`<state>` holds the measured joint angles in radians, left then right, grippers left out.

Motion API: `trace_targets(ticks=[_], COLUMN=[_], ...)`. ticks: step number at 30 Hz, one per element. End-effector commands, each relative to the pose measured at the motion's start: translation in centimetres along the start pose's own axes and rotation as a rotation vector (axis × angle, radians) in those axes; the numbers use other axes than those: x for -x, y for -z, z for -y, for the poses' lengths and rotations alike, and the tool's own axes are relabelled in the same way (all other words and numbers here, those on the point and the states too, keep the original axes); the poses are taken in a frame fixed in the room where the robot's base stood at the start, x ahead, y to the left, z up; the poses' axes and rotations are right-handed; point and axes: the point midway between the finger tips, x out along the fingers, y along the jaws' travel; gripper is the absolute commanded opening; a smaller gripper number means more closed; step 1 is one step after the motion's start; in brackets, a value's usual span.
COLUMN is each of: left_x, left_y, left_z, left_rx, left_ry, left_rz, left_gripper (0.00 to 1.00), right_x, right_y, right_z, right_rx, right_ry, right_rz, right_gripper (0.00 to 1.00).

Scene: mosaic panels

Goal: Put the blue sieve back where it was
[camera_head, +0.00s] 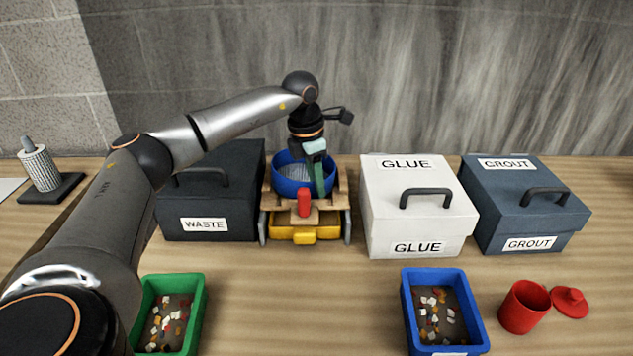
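The blue sieve (289,186) is a round blue ring with a grey mesh. It sits in or just above a wooden stand (337,201) at the back middle of the table; I cannot tell whether it rests fully on it. My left gripper (319,188) points down at the sieve's right front rim, with a dark green finger in front of the blue wall. The gripper hides part of the rim, and I cannot tell whether its fingers are closed on it. My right gripper is not in view.
A red upright piece (304,203) and a yellow drawer (293,234) are at the stand's front. A dark WASTE box (222,157), white GLUE box (415,225) and blue-grey GROUT box (500,233) flank it. Green (199,315) and blue (409,308) trays and a red cup (522,312) stand in front.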

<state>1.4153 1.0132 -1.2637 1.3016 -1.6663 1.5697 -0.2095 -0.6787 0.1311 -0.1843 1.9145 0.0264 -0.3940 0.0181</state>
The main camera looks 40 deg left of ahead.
Motion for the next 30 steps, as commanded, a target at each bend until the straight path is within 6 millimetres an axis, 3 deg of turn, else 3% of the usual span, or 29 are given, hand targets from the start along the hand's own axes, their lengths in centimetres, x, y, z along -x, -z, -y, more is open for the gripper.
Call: trace_targets(ticks=[2,12,18,24,30], left_x=[-0.7,7.4,10.9,12.2,12.3], left_y=[0.1,-0.2,-0.2,-0.1,-0.1], left_z=[0.0,0.8,0.8,0.8,0.8], left_rx=[0.000,0.000,-0.001,0.000,0.000], left_ry=[-0.001,-0.001,-0.001,0.000,0.000], left_rz=[0.000,0.004,0.002,0.000,0.000], left_gripper=[0.34,0.34,0.34,0.34,0.34], right_x=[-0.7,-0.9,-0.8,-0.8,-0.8], right_y=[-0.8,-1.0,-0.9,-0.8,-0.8], right_z=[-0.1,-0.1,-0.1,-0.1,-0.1], right_rx=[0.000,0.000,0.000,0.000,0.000], right_ry=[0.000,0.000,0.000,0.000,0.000], right_rz=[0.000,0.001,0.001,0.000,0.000], right_gripper=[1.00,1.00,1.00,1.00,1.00])
